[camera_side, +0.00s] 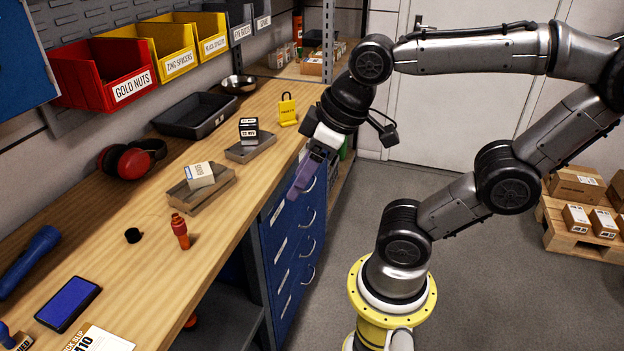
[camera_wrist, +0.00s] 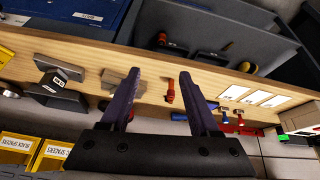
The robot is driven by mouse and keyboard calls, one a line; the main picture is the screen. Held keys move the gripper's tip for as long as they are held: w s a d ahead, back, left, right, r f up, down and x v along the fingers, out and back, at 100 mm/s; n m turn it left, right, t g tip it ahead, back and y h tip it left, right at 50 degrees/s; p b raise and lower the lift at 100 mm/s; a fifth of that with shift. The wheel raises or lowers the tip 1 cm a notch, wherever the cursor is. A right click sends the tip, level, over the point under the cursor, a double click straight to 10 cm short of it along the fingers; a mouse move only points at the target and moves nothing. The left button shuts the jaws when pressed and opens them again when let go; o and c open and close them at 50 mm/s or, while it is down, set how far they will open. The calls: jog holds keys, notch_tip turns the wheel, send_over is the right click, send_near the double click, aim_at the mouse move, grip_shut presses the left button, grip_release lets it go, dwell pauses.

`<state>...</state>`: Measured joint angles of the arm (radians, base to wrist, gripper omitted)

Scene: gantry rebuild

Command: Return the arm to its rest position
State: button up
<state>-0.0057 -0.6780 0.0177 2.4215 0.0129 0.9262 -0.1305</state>
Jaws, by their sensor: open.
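My gripper (camera_side: 298,190) hangs from the bent arm over the front edge of the wooden bench (camera_side: 232,215), in front of the blue drawer cabinet (camera_side: 295,225). In the wrist view its two purple fingers (camera_wrist: 161,80) stand well apart with nothing held between them. A small orange-red item (camera_side: 180,231) stands on the bench; what looks like the same item shows beyond the gap between the fingers in the wrist view (camera_wrist: 169,91).
Labelled bins (camera_side: 105,75) hang behind. Cartons on a pallet (camera_side: 578,238) stand right. The floor (camera_side: 460,280) between is clear.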

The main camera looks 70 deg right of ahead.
jog(key=shift+s+d+f+m, duration=0.15)
jog(key=shift+s+f+m, duration=0.4)
jog(key=shift+s+m, duration=0.25)
dwell(0.8)
